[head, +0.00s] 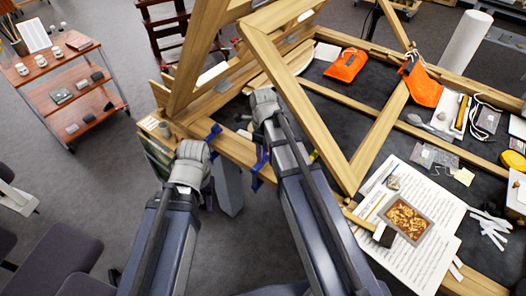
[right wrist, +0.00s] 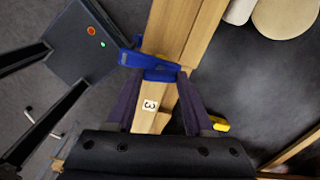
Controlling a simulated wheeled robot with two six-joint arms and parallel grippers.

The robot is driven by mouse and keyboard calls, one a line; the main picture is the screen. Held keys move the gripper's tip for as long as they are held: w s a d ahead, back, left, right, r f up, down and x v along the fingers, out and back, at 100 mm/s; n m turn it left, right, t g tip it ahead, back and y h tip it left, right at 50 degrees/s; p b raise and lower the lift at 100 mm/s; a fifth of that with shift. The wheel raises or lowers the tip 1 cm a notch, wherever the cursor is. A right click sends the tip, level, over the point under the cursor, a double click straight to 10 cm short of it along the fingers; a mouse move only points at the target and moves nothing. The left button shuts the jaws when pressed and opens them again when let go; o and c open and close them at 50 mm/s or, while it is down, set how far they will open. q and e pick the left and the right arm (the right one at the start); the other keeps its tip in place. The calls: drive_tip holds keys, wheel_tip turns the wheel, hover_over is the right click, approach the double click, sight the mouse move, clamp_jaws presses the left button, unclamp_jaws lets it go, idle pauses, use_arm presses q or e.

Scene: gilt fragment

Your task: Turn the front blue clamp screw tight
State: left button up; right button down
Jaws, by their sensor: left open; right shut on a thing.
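A blue clamp (head: 213,133) sits on the wooden edge rail (head: 238,148) of the bench, and another blue clamp (head: 259,163) sits further right along it. In the right wrist view, a blue clamp (right wrist: 150,59) crosses the wood, with a "3" label below it. My right gripper (right wrist: 160,78) has its dark fingers on either side of the blue part at the clamp and is shut on it. In the head view its wrist hides the fingertips. My left gripper (head: 192,160) is left of the rail, open, with its fingers mostly hidden behind its wrist.
Large wooden frame pieces (head: 290,85) lean above the bench, close to my right arm. On the right lie papers with a gilt fragment (head: 408,218), orange pouches (head: 346,64) and small tools. A wheeled cart (head: 67,92) stands at left; the floor between is open.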

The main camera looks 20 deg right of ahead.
drive_tip(key=shift+m, duration=0.6)
drive_tip(key=shift+c, duration=1.4)
unclamp_jaws()
wheel_tip(320, 180, up, 8)
drive_tip(key=p, duration=0.8)
drive_tip(key=shift+f, duration=0.1)
